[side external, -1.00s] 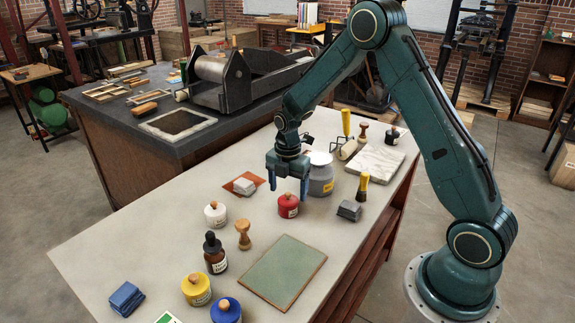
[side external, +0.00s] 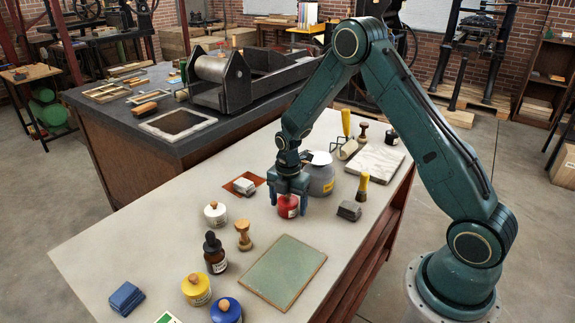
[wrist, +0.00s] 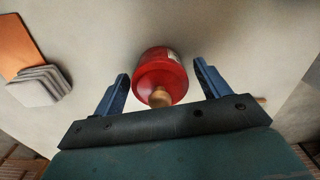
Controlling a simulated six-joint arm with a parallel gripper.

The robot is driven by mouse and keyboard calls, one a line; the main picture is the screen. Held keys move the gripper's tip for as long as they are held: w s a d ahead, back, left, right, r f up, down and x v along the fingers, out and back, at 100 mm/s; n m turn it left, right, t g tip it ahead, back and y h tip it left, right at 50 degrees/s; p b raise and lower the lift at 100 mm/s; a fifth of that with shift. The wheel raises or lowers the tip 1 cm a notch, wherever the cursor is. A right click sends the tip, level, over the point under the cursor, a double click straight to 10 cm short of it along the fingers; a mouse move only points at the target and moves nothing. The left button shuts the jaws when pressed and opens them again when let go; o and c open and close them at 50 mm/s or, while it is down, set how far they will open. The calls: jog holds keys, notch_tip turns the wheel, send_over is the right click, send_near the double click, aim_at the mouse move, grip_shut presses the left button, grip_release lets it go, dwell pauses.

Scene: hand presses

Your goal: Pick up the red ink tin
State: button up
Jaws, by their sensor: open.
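The red ink tin (side external: 288,207) stands upright on the pale table, with a light label on its side. In the wrist view the tin (wrist: 160,74) shows its red body and a wooden knob on top. My gripper (side external: 289,208) is low over the tin, with one blue finger on each side of it. In the wrist view my gripper (wrist: 161,80) is open, with a gap between the tin and each finger. The knob side of the tin faces my palm. The gripper partly hides the tin's top in the side view.
A grey jar (side external: 320,178) stands close behind the tin. A grey block stack (side external: 349,211) and a yellow-handled brush (side external: 362,187) are to the right.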

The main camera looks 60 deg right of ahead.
dwell(0.3)
jog(key=c, duration=1.2)
jog(key=shift+r, duration=0.15)
notch_tip(320, 180, up, 20)
jog(key=shift+f, duration=0.1)
dwell(0.4)
